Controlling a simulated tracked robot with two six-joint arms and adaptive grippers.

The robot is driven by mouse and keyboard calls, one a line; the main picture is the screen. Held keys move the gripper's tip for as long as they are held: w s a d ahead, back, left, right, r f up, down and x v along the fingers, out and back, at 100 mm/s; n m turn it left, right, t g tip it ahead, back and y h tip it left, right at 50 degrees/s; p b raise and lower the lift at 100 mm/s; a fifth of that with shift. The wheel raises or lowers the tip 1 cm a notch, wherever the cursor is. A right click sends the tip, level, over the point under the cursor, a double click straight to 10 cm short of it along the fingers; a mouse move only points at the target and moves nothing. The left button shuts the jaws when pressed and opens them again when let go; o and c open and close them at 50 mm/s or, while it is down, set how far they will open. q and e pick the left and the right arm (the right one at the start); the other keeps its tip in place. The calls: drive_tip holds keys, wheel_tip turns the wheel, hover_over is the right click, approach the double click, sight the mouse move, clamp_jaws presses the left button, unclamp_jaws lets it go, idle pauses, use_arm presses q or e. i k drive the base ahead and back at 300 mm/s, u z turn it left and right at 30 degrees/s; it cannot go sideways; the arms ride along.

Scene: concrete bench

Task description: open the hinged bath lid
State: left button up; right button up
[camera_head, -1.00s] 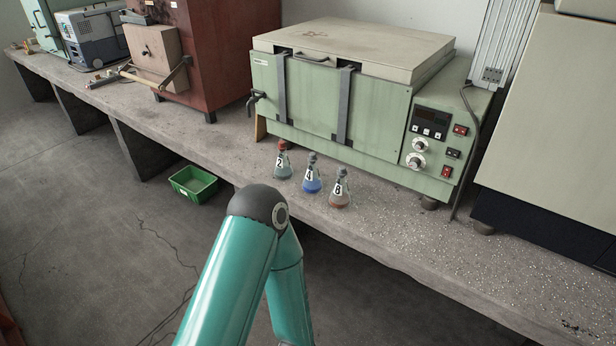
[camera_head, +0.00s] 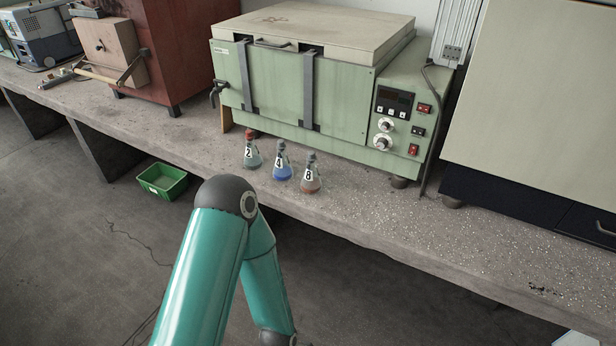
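The bath is a pale green box (camera_head: 345,98) on the concrete bench, with a control panel on its right side. Its cream hinged lid (camera_head: 330,28) lies flat and closed on top. A dark handle (camera_head: 273,44) shows at the lid's front edge, between two grey vertical straps. One teal arm of mine is in the lower middle, its elbow in front of the bench, with its lower link running down toward the bottom edge. Neither gripper shows in the view.
Three numbered flasks, one grey (camera_head: 252,153), one blue (camera_head: 282,165) and one brown (camera_head: 309,178), stand before the bath. A red-brown cabinet (camera_head: 175,45) is left, a large cream machine (camera_head: 540,100) right. A green bin (camera_head: 162,181) sits below the bench.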

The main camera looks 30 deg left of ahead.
sight(364, 41)
drive_tip(key=k, duration=1)
drive_tip(key=z, duration=0.65)
drive_tip(key=i, duration=0.15)
drive_tip(key=u, duration=2.55)
drive_tip(key=i, duration=2.65)
drive_tip(key=z, duration=1.25)
